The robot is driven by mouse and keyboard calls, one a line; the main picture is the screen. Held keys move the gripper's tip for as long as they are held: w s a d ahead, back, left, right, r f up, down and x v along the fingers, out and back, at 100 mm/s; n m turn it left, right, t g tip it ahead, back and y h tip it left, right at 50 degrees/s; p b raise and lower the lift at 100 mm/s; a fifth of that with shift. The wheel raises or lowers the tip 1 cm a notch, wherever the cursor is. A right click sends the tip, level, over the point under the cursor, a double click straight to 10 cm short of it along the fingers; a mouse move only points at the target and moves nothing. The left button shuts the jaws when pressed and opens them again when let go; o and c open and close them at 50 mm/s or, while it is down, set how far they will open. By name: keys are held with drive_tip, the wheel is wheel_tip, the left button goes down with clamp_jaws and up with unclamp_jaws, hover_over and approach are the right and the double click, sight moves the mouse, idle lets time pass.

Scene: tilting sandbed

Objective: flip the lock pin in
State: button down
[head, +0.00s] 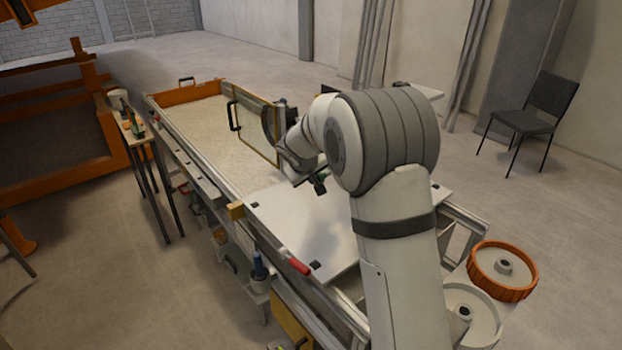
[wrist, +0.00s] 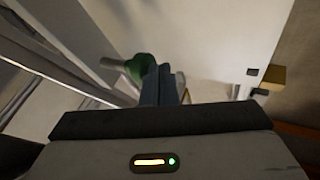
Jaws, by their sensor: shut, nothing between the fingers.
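A dark green rounded knob (wrist: 140,68) with a pale grey stem shows in the wrist view, on the left side of my fingers. It looks like the lock pin, but I cannot be sure. My gripper (wrist: 162,72) is shut and empty, its two dark fingers together right beside the knob. I cannot tell whether they touch it. In the head view my gripper (head: 320,187) is low over the far part of the white plate (head: 300,225). My arm and the gripper hide most of the pin area there.
The sandbed (head: 205,130) lies beyond the plate, with an upright framed panel (head: 255,130) across it. A yellow block (head: 236,210) and a red handle (head: 299,266) sit at the plate's left edge. An orange-rimmed wheel (head: 503,268) is at the right. A narrow side table (head: 132,125) stands left.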

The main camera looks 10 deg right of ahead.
drive_tip(key=s+a+r+b, duration=0.3)
drive_tip(key=s+a+r, duration=0.2)
drive_tip(key=s+r, duration=0.2)
drive_tip(key=shift+a+r+b, duration=0.3)
drive_tip(key=shift+a+r, duration=0.1)
drive_tip(key=shift+r, duration=0.1)
drive_tip(key=shift+s+d, duration=0.1)
drive_tip(key=shift+s, duration=0.1)
drive_tip(key=s+d+f+m+g+y, duration=0.1)
drive_tip(key=s+d+f, duration=0.1)
drive_tip(key=s, duration=0.9)
drive_tip(key=s+d+f+m+g+y, duration=0.1)
drive_tip(key=s+d, duration=0.4)
drive_tip(key=s, duration=0.6)
drive_tip(key=s+d+f+m+g, duration=0.1)
drive_tip(key=s+d+f+m, duration=0.1)
drive_tip(key=s, duration=1)
drive_tip(key=shift+d+f+m+g+y, duration=0.3)
drive_tip(key=shift+d+f+g+y, duration=0.1)
drive_tip(key=shift+d+f, duration=0.25)
drive_tip(key=shift+w, duration=0.1)
